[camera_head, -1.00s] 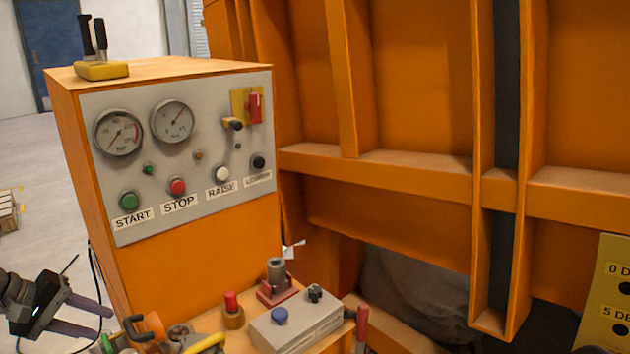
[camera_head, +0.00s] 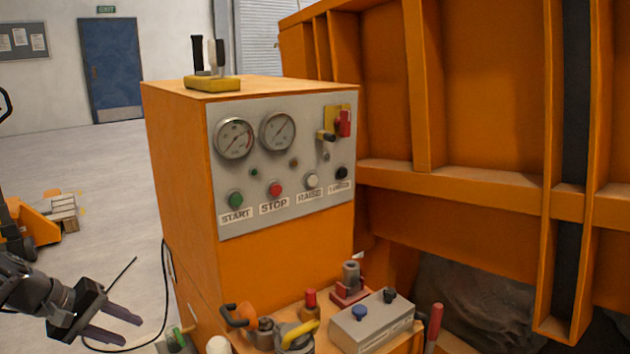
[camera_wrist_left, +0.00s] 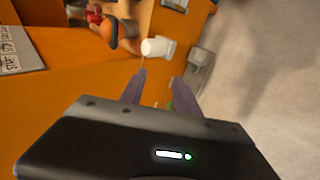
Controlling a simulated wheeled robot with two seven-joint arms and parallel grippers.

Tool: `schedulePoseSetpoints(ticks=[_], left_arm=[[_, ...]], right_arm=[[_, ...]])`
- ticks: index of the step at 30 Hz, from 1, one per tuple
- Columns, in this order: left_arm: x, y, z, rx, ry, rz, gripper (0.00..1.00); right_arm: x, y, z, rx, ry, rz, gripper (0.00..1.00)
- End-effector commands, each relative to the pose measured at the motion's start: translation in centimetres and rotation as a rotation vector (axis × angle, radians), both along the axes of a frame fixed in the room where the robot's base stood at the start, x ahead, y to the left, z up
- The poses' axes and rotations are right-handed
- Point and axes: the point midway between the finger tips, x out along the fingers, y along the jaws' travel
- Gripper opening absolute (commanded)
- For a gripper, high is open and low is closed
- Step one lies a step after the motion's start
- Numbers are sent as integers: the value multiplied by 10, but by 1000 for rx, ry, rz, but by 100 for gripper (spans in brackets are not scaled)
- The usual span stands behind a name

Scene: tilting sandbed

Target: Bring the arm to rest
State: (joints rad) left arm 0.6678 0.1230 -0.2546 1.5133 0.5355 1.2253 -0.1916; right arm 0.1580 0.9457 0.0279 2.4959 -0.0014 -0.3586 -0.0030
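My left gripper (camera_head: 122,324) is at the lower left of the head view, left of the orange control cabinet (camera_head: 188,190) and apart from it. Its two fingers are spread with nothing between them. In the left wrist view the fingers (camera_wrist_left: 157,92) are also apart and empty, with a white cylindrical object (camera_wrist_left: 155,47) beyond them. My right arm and gripper are not in view.
A grey panel (camera_head: 290,225) has gauges and START, STOP and RAISE buttons. A shelf before it holds a grey box (camera_head: 372,328) and several tools. The ribbed orange bed wall (camera_head: 490,100) stands right. A black cable (camera_head: 164,290) hangs near my left gripper.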

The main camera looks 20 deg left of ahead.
Motion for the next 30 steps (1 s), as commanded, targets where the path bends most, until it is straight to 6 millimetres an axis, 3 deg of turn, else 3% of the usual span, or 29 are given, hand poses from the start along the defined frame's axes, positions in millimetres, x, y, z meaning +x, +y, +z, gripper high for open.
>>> schedulePoseSetpoints(ticks=[8, 12, 17, 20, 23, 27, 30], left_arm=[[8, 30, -29, 117, 12, 115, 38], [13, 37, -71, 189, 48, 166, 38], [25, 17, -144, 273, 104, 166, 38], [32, -19, -201, 328, 137, 120, 38], [34, -76, -260, 379, 156, 28, 38], [19, -172, -324, 415, 150, -138, 38], [-4, -244, -355, 411, 137, -269, 38]], right_arm=[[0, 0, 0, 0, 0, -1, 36], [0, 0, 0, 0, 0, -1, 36], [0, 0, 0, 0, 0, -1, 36], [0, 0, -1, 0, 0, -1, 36], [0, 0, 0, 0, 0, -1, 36], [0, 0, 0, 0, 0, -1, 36], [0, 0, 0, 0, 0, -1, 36]])
